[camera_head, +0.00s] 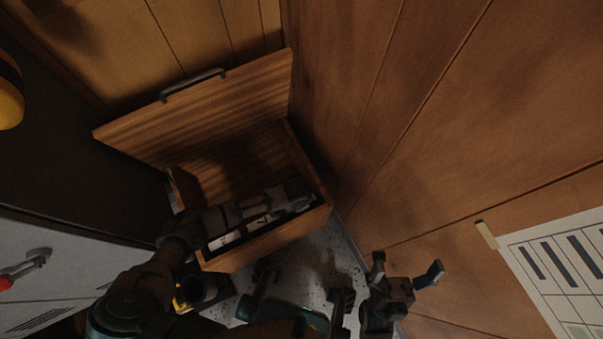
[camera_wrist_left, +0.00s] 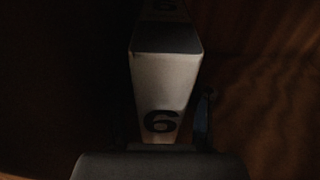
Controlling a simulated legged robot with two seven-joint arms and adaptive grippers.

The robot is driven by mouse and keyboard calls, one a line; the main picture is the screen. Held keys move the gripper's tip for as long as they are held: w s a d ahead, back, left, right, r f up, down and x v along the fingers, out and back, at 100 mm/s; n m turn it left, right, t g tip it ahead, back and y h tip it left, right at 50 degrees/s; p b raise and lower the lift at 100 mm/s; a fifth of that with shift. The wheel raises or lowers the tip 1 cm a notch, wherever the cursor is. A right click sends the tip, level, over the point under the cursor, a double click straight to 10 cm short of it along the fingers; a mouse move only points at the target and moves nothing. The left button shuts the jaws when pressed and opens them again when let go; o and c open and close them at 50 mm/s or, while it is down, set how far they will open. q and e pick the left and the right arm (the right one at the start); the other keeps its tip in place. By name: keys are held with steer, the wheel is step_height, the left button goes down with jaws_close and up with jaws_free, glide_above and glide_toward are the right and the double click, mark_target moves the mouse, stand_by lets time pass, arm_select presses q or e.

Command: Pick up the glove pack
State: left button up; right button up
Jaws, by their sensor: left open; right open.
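In the head view my left arm reaches into an open wooden box (camera_head: 278,238). The left gripper (camera_head: 292,194) is open, low inside it; its fingertips are hard to make out. Pale packs (camera_head: 226,240) with dark marks lie along the box's front, partly hidden under my arm. In the dim left wrist view a pale, boxy pack (camera_wrist_left: 165,85) bears a dark numeral, 6 or 9. I take it for a glove pack; whether it touches the gripper I cannot tell. My right gripper (camera_head: 405,272) is open and empty, outside the box.
Wooden panel walls close in at the back and right. A grey cabinet (camera_head: 60,270) stands at left. A printed sheet (camera_head: 565,275) hangs at right. Speckled floor (camera_head: 335,255) shows before the box.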

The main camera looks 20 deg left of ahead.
arm_select(q)
jaws_close()
